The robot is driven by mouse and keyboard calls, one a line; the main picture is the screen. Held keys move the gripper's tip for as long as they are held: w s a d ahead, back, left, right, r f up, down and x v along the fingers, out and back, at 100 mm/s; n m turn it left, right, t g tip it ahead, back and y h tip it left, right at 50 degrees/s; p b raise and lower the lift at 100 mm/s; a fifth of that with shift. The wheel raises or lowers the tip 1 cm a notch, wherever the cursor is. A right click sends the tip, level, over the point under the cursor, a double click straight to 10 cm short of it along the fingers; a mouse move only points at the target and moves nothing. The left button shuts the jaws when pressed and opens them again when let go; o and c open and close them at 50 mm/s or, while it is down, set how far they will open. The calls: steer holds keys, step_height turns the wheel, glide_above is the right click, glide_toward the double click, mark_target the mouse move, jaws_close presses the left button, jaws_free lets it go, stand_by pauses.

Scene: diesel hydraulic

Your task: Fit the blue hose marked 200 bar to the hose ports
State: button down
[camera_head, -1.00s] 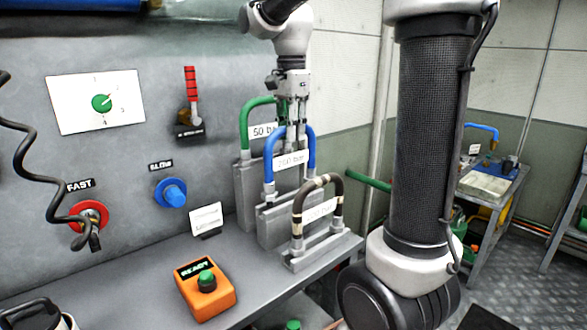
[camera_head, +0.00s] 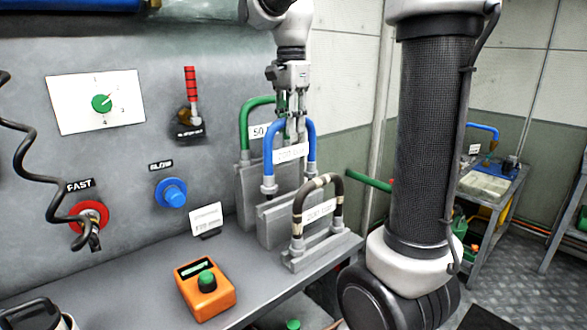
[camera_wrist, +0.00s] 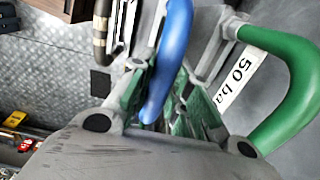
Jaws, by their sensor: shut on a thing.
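The blue hose (camera_head: 311,145) is an upright arch with grey end fittings and a white label that appears to read 200 bar, though the print is blurred. My gripper (camera_head: 291,132) is above it, shut on the top of the arch. The hose is held over a grey block stand (camera_head: 285,222); its left end looks just clear of the stand, and the right end is partly hidden. In the wrist view the blue hose (camera_wrist: 174,45) runs between my gripper's fingers. I cannot identify the hose ports in these views.
A green hose (camera_head: 246,125) labelled 50 bar stands close behind, and a black-and-tan hose (camera_head: 299,205) stands in front. An orange box with a green button (camera_head: 206,280) is on the bench. A blue pipe (camera_head: 483,128) shows at the cart on the right.

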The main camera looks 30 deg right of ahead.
steer(key=shift+r, duration=0.6)
steer(key=shift+r, duration=1)
stand_by(0.5)
